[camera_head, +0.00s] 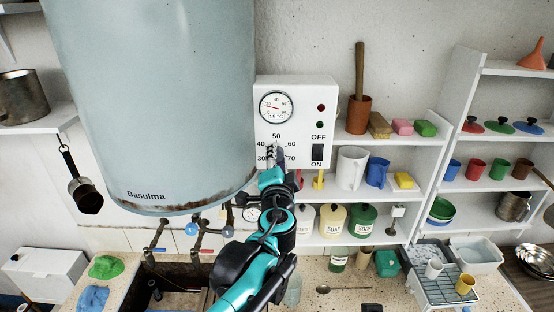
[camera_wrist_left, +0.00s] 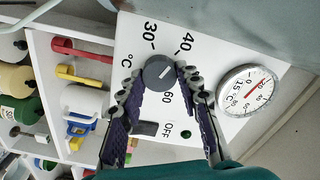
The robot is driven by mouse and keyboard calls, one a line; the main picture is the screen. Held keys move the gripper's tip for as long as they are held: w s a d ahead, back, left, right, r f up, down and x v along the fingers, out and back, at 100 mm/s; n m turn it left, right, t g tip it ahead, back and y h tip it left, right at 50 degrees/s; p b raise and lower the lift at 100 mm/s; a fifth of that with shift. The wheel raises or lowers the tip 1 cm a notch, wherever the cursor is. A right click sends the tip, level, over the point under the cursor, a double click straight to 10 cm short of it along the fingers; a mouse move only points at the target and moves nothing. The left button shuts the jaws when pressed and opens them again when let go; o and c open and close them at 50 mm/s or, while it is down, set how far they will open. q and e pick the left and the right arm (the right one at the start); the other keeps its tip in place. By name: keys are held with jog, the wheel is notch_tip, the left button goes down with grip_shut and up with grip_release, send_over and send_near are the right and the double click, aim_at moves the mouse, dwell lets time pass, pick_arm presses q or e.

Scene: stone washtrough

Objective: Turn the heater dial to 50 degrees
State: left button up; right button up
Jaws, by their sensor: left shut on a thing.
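The white heater control box (camera_head: 297,92) hangs on the wall beside the large pale blue tank (camera_head: 150,90). In the head view my left gripper (camera_head: 275,152) covers its dial; the numbers 30, 40, 50, 60 and 70 show around it. In the left wrist view the grey round dial (camera_wrist_left: 158,73) sits between the fingertips of my left gripper (camera_wrist_left: 160,80), which is shut on it. A white mark on the dial points to the upper right, below the 40. The 50 is hidden there behind a finger. My right gripper is in neither view.
A round thermometer (camera_head: 276,107) and a black ON/OFF switch (camera_head: 318,152) share the box with the dial. Shelves with mugs, soap and jars (camera_head: 332,220) stand close on the right. Taps (camera_head: 192,229) and a trough lie below the tank.

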pick_arm(q)
jog(key=m+b, duration=0.1)
jog(key=m, duration=1.1)
jog(key=shift+m, duration=0.4)
dwell(0.3)
jog(key=o, duration=1.2)
jog(key=shift+c, duration=0.2)
jog(key=shift+s, duration=0.1)
jog(key=s, duration=1.2)
jog(key=shift+r, duration=0.1)
